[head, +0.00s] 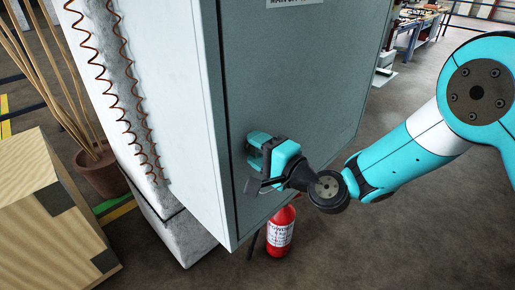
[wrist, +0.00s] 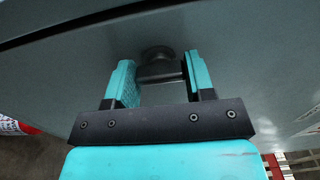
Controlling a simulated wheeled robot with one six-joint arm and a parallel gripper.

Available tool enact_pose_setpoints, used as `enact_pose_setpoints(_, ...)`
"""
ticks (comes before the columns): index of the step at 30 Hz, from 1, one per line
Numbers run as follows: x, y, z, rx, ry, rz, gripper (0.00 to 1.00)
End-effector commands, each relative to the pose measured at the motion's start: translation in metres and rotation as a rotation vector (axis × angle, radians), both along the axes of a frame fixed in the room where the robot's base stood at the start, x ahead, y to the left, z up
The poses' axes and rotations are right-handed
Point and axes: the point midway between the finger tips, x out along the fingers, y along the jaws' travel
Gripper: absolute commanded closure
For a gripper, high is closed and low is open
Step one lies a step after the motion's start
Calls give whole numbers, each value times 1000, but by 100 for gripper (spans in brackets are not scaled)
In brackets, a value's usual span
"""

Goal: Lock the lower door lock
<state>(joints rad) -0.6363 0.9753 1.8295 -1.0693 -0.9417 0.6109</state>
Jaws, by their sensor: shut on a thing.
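The lower door lock (wrist: 160,66) is a dark knob with a bar-like handle on the grey cabinet door (head: 300,75). In the wrist view it sits between the two teal fingers of my gripper (wrist: 158,74), and the handle spans the gap between them. The handle looks roughly level across the wrist picture. In the head view my gripper (head: 257,152) is at the lower left part of the door, close to its left edge, and hides the lock. The door lies flush with the cabinet as far as I see.
A red fire extinguisher (head: 281,232) stands on the floor below the door. A wooden crate (head: 45,215), a plant pot (head: 102,173) and a white block with coiled wires (head: 118,85) are to the left. Open floor lies to the right.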

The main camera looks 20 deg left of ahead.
Motion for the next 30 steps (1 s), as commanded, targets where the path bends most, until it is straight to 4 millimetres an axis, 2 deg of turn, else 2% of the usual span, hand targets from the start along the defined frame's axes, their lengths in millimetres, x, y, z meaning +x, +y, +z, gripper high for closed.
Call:
enact_pose_setpoints(7,1,0,0,2,1,-2,75)
enact_pose_setpoints(8,1,0,0,2,1,-2,46)
enact_pose_setpoints(9,1,0,0,2,1,-2,37)
enact_pose_setpoints(11,0,0,0,2,1,-2,26)
enact_pose_setpoints(23,0,-1,0,0,1,0,26)
enact_pose_setpoints(26,-2,-6,-2,-1,2,-1,26)
enact_pose_setpoints(30,-9,-26,-5,-2,4,-3,26)
